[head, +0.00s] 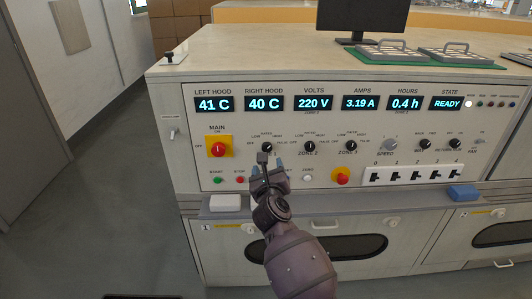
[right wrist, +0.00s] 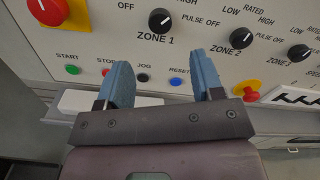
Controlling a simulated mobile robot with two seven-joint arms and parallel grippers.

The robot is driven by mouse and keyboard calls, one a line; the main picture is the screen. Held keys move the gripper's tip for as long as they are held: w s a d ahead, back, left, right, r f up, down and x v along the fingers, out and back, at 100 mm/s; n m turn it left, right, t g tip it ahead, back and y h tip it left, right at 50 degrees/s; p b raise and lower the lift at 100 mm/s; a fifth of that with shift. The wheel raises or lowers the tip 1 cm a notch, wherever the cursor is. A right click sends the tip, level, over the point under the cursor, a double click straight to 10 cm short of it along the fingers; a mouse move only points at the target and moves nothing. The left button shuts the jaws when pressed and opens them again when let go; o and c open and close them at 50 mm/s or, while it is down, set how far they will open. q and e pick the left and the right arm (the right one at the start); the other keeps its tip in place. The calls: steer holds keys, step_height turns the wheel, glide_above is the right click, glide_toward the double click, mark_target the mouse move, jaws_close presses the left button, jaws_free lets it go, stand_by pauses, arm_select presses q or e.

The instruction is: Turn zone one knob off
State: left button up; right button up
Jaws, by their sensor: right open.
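The zone one knob (head: 267,147) is a small black round knob on the control panel. It is partly behind my right gripper in the head view. In the right wrist view the zone one knob (right wrist: 160,21) shows whole, above the "ZONE 1" label, with OFF printed to its left and PULSE to its right. Its pointer direction is too small to tell surely. My right gripper (head: 268,168) is open and empty, just below and in front of the knob. In the right wrist view its two blue fingers (right wrist: 162,70) stand apart, below the knob, not around it. My left gripper is out of view.
The zone 2 knob (right wrist: 241,38) and zone 3 knob (right wrist: 299,53) sit to the right. A red main switch (head: 218,149) is to the left. Several push buttons, including green start (right wrist: 72,70), line the panel below. A white block (head: 225,202) and blue block (head: 464,193) lie on the ledge.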

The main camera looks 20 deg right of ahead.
mark_target(267, 148)
steer(key=x, duration=0.2)
steer(key=b+x, duration=0.1)
steer(key=x, duration=0.4)
steer(key=shift+w+d+f+b, duration=0.1)
steer(key=shift+w+f+b, duration=0.2)
steer(key=shift+b, duration=0.1)
steer(key=shift+w+d+r, duration=0.1)
steer(key=shift+w+d, duration=0.05)
steer(key=shift+w, duration=0.35)
steer(key=shift+w+r, duration=0.1)
steer(key=shift+w, duration=0.1)
steer(key=c, duration=0.9)
steer(key=shift+r, duration=0.1)
